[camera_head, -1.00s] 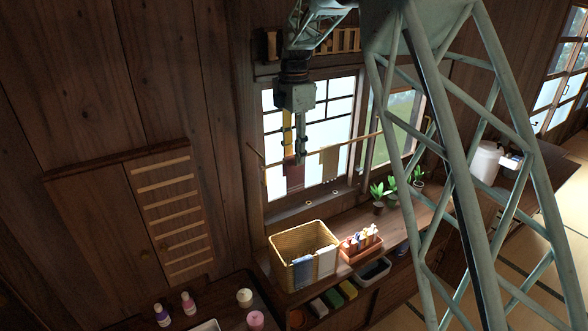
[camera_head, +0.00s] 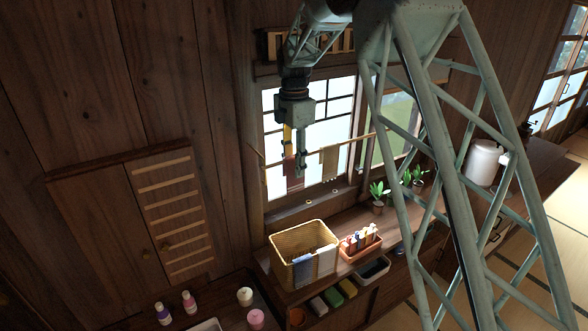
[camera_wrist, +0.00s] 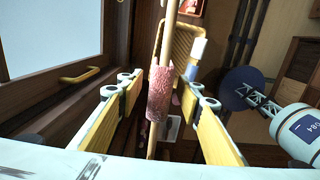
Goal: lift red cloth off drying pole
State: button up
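The red cloth (camera_head: 291,181) hangs over the thin wooden drying pole (camera_head: 355,142) in front of the window. In the wrist view the cloth (camera_wrist: 160,92) is wrapped over the pole (camera_wrist: 168,40) and lies between the two yellow finger pads. My gripper (camera_head: 294,165) is above and around it, with fingers pointing down. In the wrist view my gripper (camera_wrist: 166,98) is open, with a gap visible on both sides of the cloth. In the head view the fingers hide part of the cloth.
A tan cloth (camera_head: 329,163) hangs on the pole just to the right. Below, the counter holds a wicker basket (camera_head: 283,243) with cloths over its rim, an orange tray (camera_head: 347,254) of bottles and potted plants (camera_head: 378,195). The window frame (camera_head: 353,115) is close behind the pole.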

jog(key=shift+c, duration=0.9)
jog(key=c, duration=0.7)
jog(key=shift+r, duration=0.15)
jog(key=shift+c, duration=0.2)
notch_tip(320, 180, up, 18)
jog(key=b, duration=0.1)
